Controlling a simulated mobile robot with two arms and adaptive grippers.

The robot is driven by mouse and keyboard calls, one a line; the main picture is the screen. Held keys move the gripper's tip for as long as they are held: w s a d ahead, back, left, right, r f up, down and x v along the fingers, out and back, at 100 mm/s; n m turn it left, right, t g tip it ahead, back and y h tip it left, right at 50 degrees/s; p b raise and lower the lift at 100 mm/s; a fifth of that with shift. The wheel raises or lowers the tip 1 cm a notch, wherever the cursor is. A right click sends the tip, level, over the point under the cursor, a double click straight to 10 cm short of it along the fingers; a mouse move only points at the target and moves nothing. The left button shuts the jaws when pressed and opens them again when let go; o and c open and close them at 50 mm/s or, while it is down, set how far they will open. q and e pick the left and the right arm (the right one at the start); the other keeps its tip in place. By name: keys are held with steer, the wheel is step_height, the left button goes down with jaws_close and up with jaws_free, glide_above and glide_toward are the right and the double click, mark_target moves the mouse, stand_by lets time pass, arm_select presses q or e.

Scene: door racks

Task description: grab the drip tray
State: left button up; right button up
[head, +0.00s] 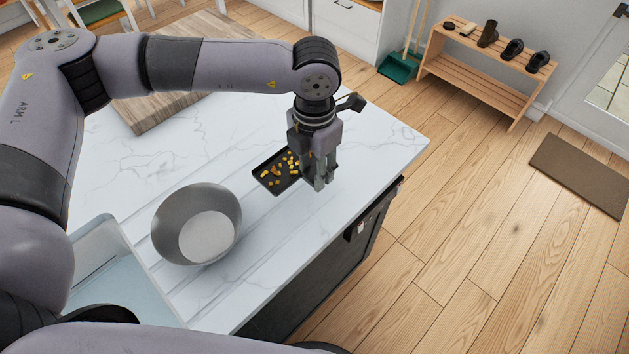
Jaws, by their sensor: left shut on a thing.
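A small black drip tray (268,181) with several yellow-orange bits in it is at the right part of the white marble counter. My left gripper (320,181) points down at the tray's right end and is shut on it. The fingers hide that end of the tray. I cannot tell whether the tray rests on the counter or is slightly raised. My right gripper is not in view.
A grey metal bowl (166,226) stands left of the tray, near a sink (110,262). A wooden board (150,112) lies at the back. The counter's right edge is close to the gripper. A shoe rack (487,75) stands on the floor beyond.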

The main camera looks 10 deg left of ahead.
mark_target(314, 172)
arm_select(q)
step_height(314, 172, up, 11)
steer(key=b, duration=0.2)
steer(key=shift+b, duration=0.3)
steer(key=shift+f, duration=0.1)
